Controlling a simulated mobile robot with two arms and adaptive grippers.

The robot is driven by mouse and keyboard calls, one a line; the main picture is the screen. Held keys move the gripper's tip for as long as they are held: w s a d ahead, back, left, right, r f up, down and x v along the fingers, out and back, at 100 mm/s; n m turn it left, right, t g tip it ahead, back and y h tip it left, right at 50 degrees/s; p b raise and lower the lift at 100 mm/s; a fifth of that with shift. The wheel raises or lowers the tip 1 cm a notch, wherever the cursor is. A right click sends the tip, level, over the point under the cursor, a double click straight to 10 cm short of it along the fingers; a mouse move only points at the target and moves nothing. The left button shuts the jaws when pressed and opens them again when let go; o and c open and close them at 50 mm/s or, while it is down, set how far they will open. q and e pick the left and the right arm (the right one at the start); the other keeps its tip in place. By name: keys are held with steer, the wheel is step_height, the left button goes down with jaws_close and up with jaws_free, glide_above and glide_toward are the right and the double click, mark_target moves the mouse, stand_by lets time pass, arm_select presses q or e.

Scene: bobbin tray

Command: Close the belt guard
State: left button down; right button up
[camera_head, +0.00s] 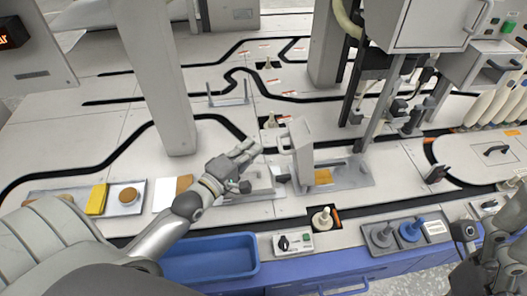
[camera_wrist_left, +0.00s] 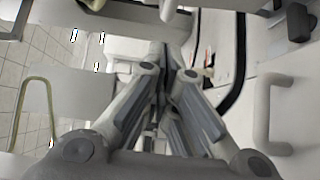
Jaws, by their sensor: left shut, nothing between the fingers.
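What looks like the belt guard (camera_head: 303,155) is a pale grey panel standing upright near the middle of the bench, with a bar handle (camera_head: 285,145) on its left side. A pale bar handle, apparently the same one, shows at the right of the left wrist view (camera_wrist_left: 265,112). My left gripper (camera_head: 249,151) is just left of the handle, apart from it. Its fingers (camera_wrist_left: 168,75) are together and empty. Part of my right arm (camera_head: 500,262) shows at the lower right edge; I cannot make out its fingertips clearly.
A metal plate (camera_head: 352,171) with an orange patch lies right of the panel. A thick grey post (camera_head: 165,90) stands left of my gripper. A blue bin (camera_head: 210,262) and a switch box (camera_head: 292,243) are at the front edge. Machine housings crowd the upper right.

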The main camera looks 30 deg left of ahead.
arm_select(q)
steer(key=w+d, duration=0.2)
steer(key=d, duration=0.1)
steer(key=shift+b, duration=0.4)
steer(key=shift+d+r+p, duration=0.15)
steer(key=shift+r+p, duration=0.05)
steer(key=shift+p, duration=0.4)
steer(key=shift+w+d+p, duration=0.1)
steer(key=shift+w+p, duration=0.05)
steer(key=shift+p, duration=0.15)
steer(key=shift+w+d+r+m+g+p, duration=0.2)
steer(key=shift+r+m+g+p, duration=0.1)
steer(key=shift+p, duration=0.45)
